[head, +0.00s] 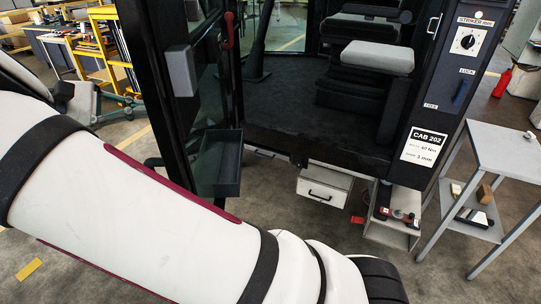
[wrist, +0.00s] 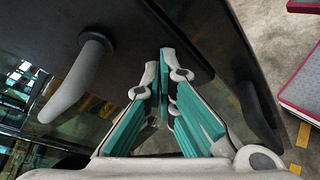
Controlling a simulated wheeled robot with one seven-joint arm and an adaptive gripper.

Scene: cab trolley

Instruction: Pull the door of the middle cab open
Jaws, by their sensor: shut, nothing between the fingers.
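A dark cab labelled CAB 202 (head: 424,145) fills the middle of the head view; its doorway is uncovered, showing the black floor and seat. Its black-framed glass door (head: 150,60) stands swung out on the left, with a red handle (head: 228,32) and a grey block (head: 181,70). In the wrist view my gripper (wrist: 165,58) is shut and empty, its green-padded fingers meeting at the tips in front of a dark panel (wrist: 130,25). A pale grey curved handle (wrist: 75,88) is left of the fingers, apart from them. The head view does not show the gripper.
A dark tray (head: 215,165) hangs at the door's lower part. A grey trolley table (head: 505,150) stands at the right, a white drawer box (head: 324,187) under the cab sill. A yellow rack (head: 108,50) is at the back left. My arm covers the lower left.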

